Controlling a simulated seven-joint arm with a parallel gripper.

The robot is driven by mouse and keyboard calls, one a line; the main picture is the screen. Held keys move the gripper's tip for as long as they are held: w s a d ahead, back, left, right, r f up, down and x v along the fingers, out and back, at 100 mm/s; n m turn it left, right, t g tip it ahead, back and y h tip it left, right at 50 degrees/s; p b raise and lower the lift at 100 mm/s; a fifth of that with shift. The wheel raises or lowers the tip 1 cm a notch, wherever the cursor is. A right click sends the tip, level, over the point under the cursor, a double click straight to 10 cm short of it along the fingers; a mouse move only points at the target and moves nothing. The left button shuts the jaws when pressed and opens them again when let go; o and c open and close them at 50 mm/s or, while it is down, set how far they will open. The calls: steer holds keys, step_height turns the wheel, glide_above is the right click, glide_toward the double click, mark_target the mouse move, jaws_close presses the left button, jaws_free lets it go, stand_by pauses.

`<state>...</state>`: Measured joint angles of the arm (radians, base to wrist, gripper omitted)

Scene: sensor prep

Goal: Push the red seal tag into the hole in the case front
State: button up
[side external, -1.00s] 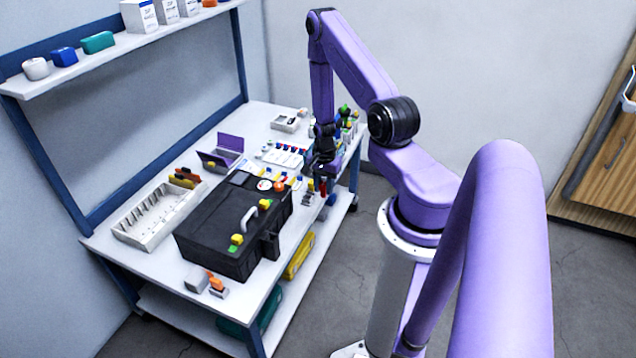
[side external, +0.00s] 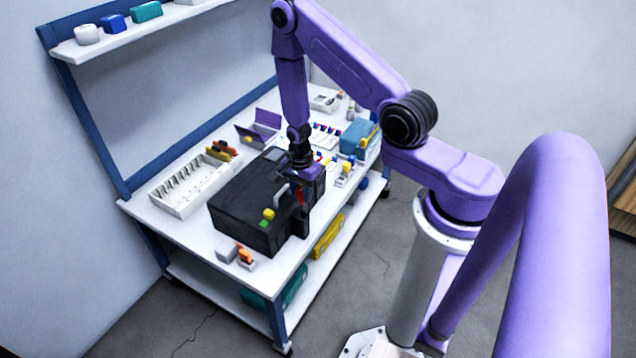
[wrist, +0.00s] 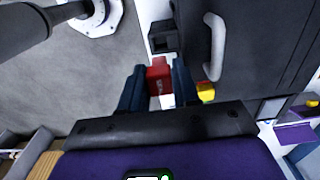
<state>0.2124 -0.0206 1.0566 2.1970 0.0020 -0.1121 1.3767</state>
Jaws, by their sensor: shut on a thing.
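My gripper (wrist: 158,76) is shut on the red seal tag (wrist: 159,73), which sits between the two fingertips in the wrist view. In the side view the tag (side external: 301,197) shows as a small red patch under my gripper (side external: 300,182), beside the front of the black case (side external: 240,212). In the wrist view the case (wrist: 262,45) lies to the right of the tag. A dark square block (wrist: 163,37) stands out from its front, ahead of the tag and apart from it. I cannot make out the hole clearly.
A grey handle (wrist: 215,46) and a yellow catch (wrist: 205,92) are close to my fingers on the case. A white slotted tray (side external: 190,187) stands behind the case. A grey and orange item (side external: 244,258) lies near the table's corner. The floor side is clear.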

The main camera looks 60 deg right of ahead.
mark_target(301, 203)
steer(key=shift+a+f, duration=0.15)
steer(key=shift+f, duration=1.75)
steer(key=shift+f, duration=1.5)
stand_by(4.2)
